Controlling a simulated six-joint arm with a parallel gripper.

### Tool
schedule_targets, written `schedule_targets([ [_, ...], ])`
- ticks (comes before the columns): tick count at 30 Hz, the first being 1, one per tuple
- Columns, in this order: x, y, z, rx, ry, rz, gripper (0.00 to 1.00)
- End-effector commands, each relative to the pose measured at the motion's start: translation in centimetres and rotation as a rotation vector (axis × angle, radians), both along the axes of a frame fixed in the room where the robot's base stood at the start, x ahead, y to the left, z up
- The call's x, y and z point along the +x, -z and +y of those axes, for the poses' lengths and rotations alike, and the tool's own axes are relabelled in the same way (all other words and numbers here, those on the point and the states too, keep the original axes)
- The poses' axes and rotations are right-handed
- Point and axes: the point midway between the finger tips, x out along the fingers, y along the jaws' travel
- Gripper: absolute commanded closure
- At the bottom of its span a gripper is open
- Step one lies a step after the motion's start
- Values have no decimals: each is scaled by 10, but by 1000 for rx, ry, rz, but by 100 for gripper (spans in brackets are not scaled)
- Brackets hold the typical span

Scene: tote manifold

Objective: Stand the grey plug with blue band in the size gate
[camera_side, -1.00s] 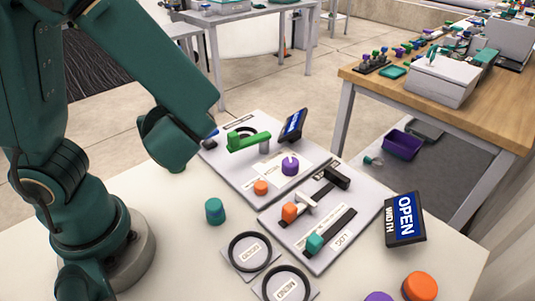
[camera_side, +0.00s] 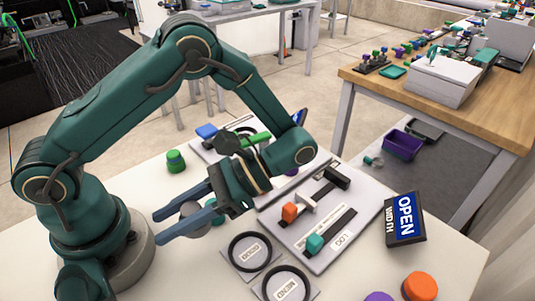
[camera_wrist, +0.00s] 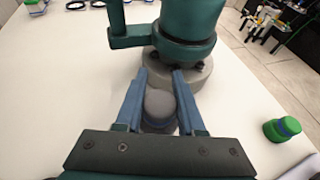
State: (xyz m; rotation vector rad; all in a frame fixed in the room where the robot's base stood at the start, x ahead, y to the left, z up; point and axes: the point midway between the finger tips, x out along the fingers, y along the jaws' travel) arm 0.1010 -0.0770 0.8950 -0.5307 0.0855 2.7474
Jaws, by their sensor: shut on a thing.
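My gripper (camera_side: 160,228) points left in the side view, near my base, with its two blue fingers closed around a grey plug (camera_side: 193,216). A panel (camera_side: 292,236) to the right of my gripper carries two dark slots, an orange block, a white block and a teal block. A tilted sign (camera_side: 405,218) beside it reads OPEN and WIDTH, so this panel looks like the size gate, but I cannot be sure.
A green plug with a blue band (camera_side: 175,161) stands behind my gripper. A teal cylinder (camera_side: 214,207) is partly hidden by the fingers. Two black rings (camera_side: 250,250) lie at the front. A second panel is mostly hidden by my arm. Orange and purple pieces are at the front right.

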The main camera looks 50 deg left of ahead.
Motion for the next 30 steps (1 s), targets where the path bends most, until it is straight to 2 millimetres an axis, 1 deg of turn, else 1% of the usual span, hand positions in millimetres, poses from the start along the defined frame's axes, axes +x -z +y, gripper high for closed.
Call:
schedule_targets([
  [1,5,1,-14,-1,-128,2,100],
  [3,15,1,-36,-1,-307,1,100],
  [5,26,-1,-53,0,-457,2,100],
  [6,34,-3,-65,-1,-558,2,100],
  [8,50,-7,-80,0,-710,2,100],
  [11,80,-15,-102,0,-963,1,100],
  [12,94,-19,-110,0,-1065,2,100],
  [14,117,-26,-119,-1,-1217,2,100],
  [15,133,-31,-123,0,-1319,2,100],
  [17,159,-40,-127,-2,-1471,3,100],
  [18,176,-45,-128,-2,-1564,4,100],
  [21,212,-58,-125,-3,-1754,5,100],
  [24,238,-66,-119,-2,-1887,7,100],
  [30,274,-79,-105,-4,-2064,8,100],
])
